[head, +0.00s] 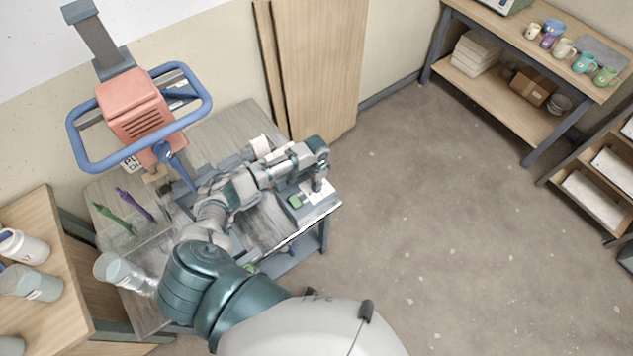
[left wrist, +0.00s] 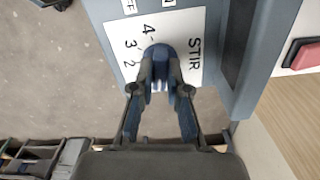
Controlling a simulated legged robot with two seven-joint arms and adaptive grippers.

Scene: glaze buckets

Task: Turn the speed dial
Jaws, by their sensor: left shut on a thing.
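The speed dial is a small blue knob (left wrist: 160,55) on a white plate marked "STIR" (left wrist: 195,52) with numbers such as 2, 3 and 4 around it. In the left wrist view my left gripper (left wrist: 159,82) is shut on the knob, one finger on each side. The fingers hide part of the knob and any pointer mark. In the head view my left gripper (head: 317,185) reaches down over the grey control box (head: 296,208) at the right end of the grey table. The knob is hidden there. My right gripper is not in view.
A red mixer head (head: 134,106) with a blue ring handle (head: 88,158) stands over the table's left part. A red switch (left wrist: 303,54) sits right of the dial plate. The floor to the right is free.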

